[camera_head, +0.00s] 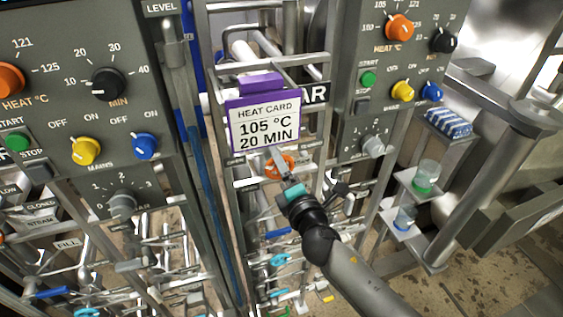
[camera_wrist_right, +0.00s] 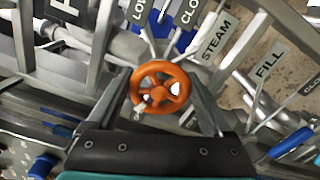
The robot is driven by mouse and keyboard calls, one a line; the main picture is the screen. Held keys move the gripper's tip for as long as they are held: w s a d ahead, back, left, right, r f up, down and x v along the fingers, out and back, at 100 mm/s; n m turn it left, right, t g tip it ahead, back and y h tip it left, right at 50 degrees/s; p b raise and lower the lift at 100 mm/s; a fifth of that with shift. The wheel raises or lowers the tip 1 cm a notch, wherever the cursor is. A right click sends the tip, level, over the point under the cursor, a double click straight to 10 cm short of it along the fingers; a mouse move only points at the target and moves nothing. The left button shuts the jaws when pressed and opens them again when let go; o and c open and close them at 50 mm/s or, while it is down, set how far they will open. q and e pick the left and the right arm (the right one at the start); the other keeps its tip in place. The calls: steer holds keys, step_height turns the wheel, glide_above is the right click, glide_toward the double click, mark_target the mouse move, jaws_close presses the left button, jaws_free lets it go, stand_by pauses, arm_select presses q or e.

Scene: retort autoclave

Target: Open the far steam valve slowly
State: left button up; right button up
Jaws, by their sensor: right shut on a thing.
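An orange handwheel valve (camera_head: 284,161) sits in the far pipe rack, below the heat card. In the right wrist view the orange wheel (camera_wrist_right: 160,65) lies between my two fingers, near a STEAM tag (camera_wrist_right: 216,38). My right gripper (camera_head: 280,168) reaches up to the wheel from below. It is shut on the wheel, with one finger on each side of the rim. In the head view the fingers partly hide the wheel. My left gripper is not in view.
A purple-edged heat card (camera_head: 265,122) reading 105 °C, 20 MIN stands just above the wheel. Control panels (camera_head: 60,60) flank it at left and right (camera_head: 380,75). Metal rack posts and pipes crowd the gripper. Small shelves with cups (camera_head: 426,178) stand at right.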

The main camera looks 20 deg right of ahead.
steer(key=n+p, duration=0.1)
steer(key=n, duration=0.4)
steer(key=shift+a+r, duration=0.1)
stand_by(0.7)
steer(key=o, duration=1.1)
steer(key=shift+o, duration=0.2)
steer(key=s+b, duration=0.3)
steer(key=s, duration=1.2)
steer(key=shift+s+d, duration=0.15)
steer(key=shift+d, duration=0.1)
